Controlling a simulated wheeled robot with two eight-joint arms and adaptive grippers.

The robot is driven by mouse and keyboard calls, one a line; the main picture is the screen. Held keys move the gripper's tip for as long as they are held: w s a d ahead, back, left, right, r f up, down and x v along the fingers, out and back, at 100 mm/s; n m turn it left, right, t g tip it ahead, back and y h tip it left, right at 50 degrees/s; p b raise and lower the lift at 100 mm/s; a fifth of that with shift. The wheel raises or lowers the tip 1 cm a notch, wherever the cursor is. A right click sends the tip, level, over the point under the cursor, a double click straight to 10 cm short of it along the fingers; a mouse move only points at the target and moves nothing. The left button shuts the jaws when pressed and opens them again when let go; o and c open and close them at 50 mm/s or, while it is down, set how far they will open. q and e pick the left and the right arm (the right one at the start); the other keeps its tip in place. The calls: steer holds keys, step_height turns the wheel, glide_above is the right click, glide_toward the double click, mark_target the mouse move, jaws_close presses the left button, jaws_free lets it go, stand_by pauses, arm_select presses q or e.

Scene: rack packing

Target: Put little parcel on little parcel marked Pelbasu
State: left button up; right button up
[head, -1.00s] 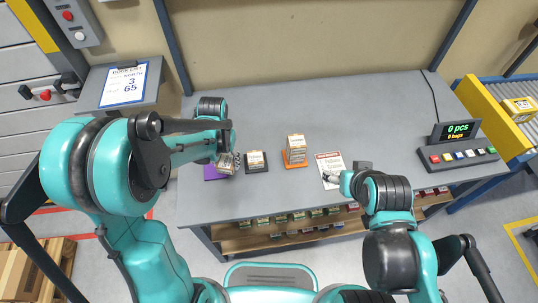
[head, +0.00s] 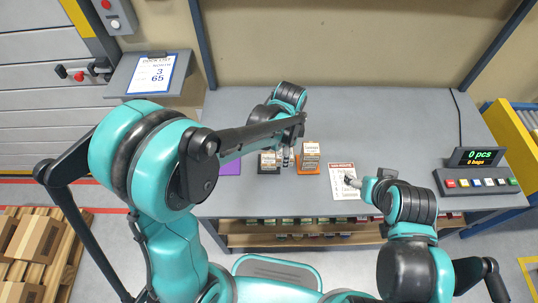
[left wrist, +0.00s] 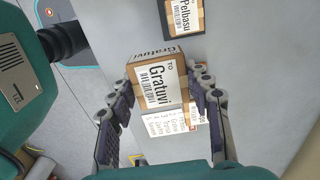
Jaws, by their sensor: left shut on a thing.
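My left gripper (head: 288,158) is shut on a little brown parcel marked Gratuvi (left wrist: 156,88), which sits between its fingers in the left wrist view. The parcel marked Pelbasu (left wrist: 184,14) rests on a black mat at the top of that view. In the head view, this black-mat parcel (head: 268,158) is just left of my left gripper. Another parcel or stack (head: 309,150) stands on an orange mat just right of it; its marking is too small to read. My right gripper (head: 352,181) is over a printed sheet; its jaws are too small to judge.
A purple mat (head: 231,168) at the left is bare where visible. The printed sheet (head: 341,190) lies right of the orange mat. A counter display (head: 480,156) and button strip (head: 482,184) stand at the right. The table's back is clear.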

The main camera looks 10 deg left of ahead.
arm_select(q)
steer(key=b, duration=0.2)
glide_above(269, 158)
step_height(269, 158, down, 4)
steer(key=shift+s+f, duration=0.1)
steer(key=shift+f, duration=0.1)
steer(key=shift+f+b, duration=0.55)
steer(key=shift+f, duration=1.45)
steer(key=shift+f, duration=0.1)
steer(key=o, duration=1.2)
